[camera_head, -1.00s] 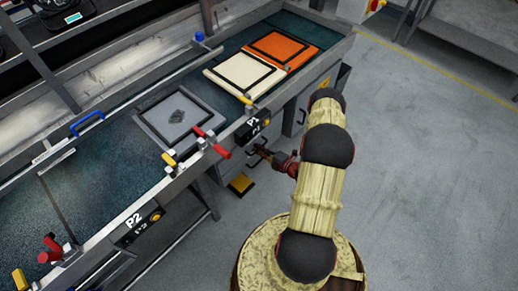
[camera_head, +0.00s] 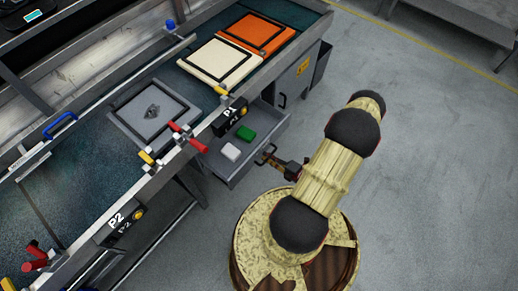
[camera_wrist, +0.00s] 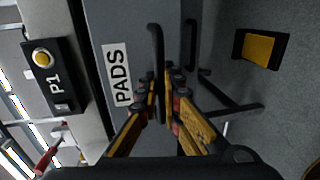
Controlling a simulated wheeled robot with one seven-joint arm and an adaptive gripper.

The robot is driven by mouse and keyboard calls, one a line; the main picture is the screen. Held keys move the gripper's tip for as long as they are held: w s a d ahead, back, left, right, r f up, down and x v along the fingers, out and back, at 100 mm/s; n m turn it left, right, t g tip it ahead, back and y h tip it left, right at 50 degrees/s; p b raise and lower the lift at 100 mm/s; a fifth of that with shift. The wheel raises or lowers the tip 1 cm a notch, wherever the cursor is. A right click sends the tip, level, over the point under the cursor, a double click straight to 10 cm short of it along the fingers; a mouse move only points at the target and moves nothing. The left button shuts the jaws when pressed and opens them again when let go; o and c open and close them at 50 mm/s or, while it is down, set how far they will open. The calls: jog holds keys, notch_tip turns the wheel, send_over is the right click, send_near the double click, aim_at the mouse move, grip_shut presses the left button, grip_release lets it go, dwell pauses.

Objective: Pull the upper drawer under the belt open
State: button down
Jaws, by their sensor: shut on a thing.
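The upper drawer (camera_head: 217,167) under the belt stands pulled out, its grey tray showing in the head view. In the wrist view the drawer's front (camera_wrist: 112,25) carries a "PADS" label and a dark bar handle (camera_wrist: 157,50). My gripper (camera_wrist: 161,93) is shut on this handle; in the head view my gripper (camera_head: 271,158) is at the drawer's front. A second dark handle (camera_wrist: 190,45) shows beside it, on the front below.
The belt (camera_head: 90,150) runs above, with a grey tray (camera_head: 130,124), a cream tray (camera_head: 215,62) and an orange tray (camera_head: 262,34). The P1 button box (camera_head: 229,115) overhangs the drawer. A yellow-topped pedal (camera_wrist: 260,48) is on the floor. Floor to the right is clear.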

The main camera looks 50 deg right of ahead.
jog(key=shift+f+v, duration=0.2)
jog(key=shift+v, duration=0.75)
jog(key=shift+f+v, duration=0.2)
jog(key=shift+v, duration=0.75)
jog(key=shift+s, duration=0.1)
jog(key=c, duration=2.2)
grip_release()
jog(key=shift+c, duration=0.2)
jog(key=v, duration=1.2)
jog(key=shift+d, duration=0.1)
